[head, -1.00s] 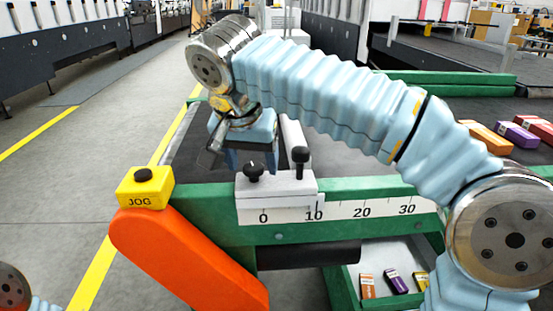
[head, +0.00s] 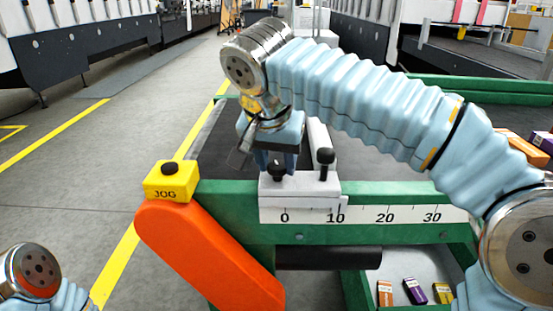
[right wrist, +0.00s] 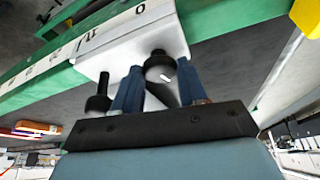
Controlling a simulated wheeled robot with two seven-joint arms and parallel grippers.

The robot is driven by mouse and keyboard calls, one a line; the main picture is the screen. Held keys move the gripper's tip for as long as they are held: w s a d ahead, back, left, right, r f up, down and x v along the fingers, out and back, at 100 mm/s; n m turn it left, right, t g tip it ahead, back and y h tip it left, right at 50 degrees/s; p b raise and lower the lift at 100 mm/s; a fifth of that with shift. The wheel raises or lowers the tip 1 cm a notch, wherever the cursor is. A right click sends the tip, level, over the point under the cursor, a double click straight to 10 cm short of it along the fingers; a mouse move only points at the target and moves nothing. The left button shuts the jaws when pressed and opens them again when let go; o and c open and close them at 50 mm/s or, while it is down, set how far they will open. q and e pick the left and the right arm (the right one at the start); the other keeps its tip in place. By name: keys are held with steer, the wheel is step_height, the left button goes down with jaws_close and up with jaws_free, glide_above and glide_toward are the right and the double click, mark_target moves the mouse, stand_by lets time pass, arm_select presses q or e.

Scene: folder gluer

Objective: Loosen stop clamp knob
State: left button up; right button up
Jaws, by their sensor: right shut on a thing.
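The stop clamp is a white block (head: 300,190) on the green rail, with a low black knob (head: 278,172) on its left and a taller black-topped handle (head: 325,160) on its right. My right gripper (head: 277,161) points down over the left knob, its blue fingers shut on it from both sides. In the right wrist view, the round black knob (right wrist: 158,66) shows between the fingertips (right wrist: 159,76). The taller handle (right wrist: 98,98) stands outside the fingers there. My left gripper is out of view; only a piece of my left arm shows at lower left.
A scale (head: 390,214) runs along the green rail (head: 400,234). A yellow JOG box (head: 171,184) sits on the orange guard (head: 205,255) to the left. Small coloured boxes lie in a tray (head: 395,263) below the rail. A dark belt lies behind.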

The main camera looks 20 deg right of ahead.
steer(key=n+y, duration=0.1)
steer(key=n, duration=0.3)
steer(key=n+y, duration=0.1)
steer(key=n, duration=0.1)
steer(key=shift+d+n+t+y, duration=0.3)
steer(key=shift+n+t, duration=0.1)
steer(key=n+y, duration=0.1)
steer(key=n, duration=0.2)
steer(key=n+g+y, duration=0.1)
steer(key=n, duration=0.2)
steer(key=shift+d, duration=0.2)
steer(key=n, duration=0.2)
steer(key=n+g+y, duration=0.1)
steer(key=n, duration=0.1)
steer(key=n+g, duration=0.1)
steer(key=n, duration=0.1)
steer(key=shift+w+d+n+y, duration=0.1)
steer(key=shift+w+n+y, duration=0.15)
steer(key=shift+n+y, duration=0.15)
steer(key=n+g, duration=0.1)
steer(key=n, duration=0.3)
steer(key=n+g, duration=0.1)
steer(key=n, duration=0.1)
steer(key=shift+w+n+g, duration=0.25)
steer(key=shift+n+g, duration=0.05)
steer(key=o, duration=1.1)
steer(key=shift+c, duration=0.2)
